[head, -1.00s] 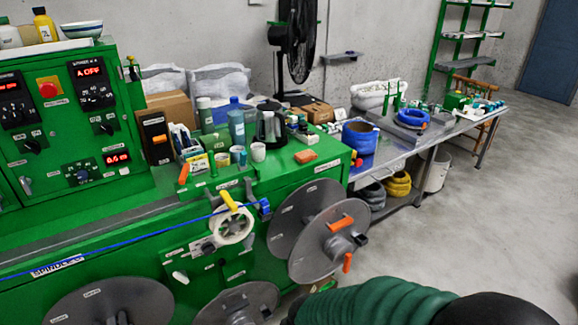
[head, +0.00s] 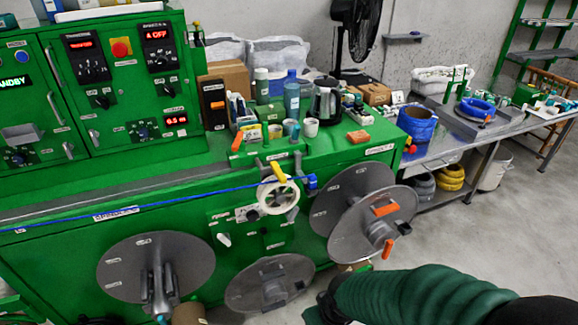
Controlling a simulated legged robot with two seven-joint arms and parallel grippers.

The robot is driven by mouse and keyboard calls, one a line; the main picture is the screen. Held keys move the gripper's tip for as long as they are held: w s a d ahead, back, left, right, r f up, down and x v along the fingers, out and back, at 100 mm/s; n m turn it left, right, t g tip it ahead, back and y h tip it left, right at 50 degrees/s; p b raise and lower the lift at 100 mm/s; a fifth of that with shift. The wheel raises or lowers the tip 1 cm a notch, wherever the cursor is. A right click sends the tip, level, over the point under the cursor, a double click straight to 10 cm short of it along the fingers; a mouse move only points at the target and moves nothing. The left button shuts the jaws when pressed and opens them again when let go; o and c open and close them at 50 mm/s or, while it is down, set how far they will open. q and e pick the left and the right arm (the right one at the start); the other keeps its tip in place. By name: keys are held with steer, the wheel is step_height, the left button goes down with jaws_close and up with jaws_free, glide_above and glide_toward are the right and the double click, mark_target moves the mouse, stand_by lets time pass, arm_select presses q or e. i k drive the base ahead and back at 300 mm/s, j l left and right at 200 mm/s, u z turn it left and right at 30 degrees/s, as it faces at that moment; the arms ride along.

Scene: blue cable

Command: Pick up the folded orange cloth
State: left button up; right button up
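A small orange folded piece (head: 358,136), which looks like the cloth, lies flat on the green machine's top near its right end. It sits right of the white cups and in front of the kettle, with nothing touching it. My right arm, in a green ribbed sleeve, comes in from the lower right. Its dark end (head: 326,306) is low in front of the machine, well below and apart from the cloth. The fingers there cannot be made out. My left gripper is not in view.
The kettle (head: 326,100), bottles and cups crowd the machine top (head: 380,148) left of the cloth. Grey reel discs (head: 372,222) with orange handles stand out from the machine front. A blue cable (head: 140,208) runs across it. A metal workbench (head: 450,148) stands to the right.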

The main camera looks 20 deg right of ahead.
mark_target(359, 136)
steer(key=i+l+z, duration=0.15)
steer(key=z, duration=0.25)
steer(key=i+l+z, duration=0.15)
steer(key=l+z, duration=0.2)
steer(key=i+l+z, duration=0.15)
steer(key=z, duration=0.25)
steer(key=i+l+z, duration=0.1)
steer(key=i+z, duration=0.25)
steer(key=i+l+z, duration=0.15)
steer(key=z, duration=0.25)
steer(key=i+l+z, duration=0.1)
steer(key=i+z, duration=0.4)
steer(key=z, duration=0.25)
steer(key=i+u, duration=0.4)
steer(key=i+l+u, duration=0.15)
steer(key=u, duration=0.2)
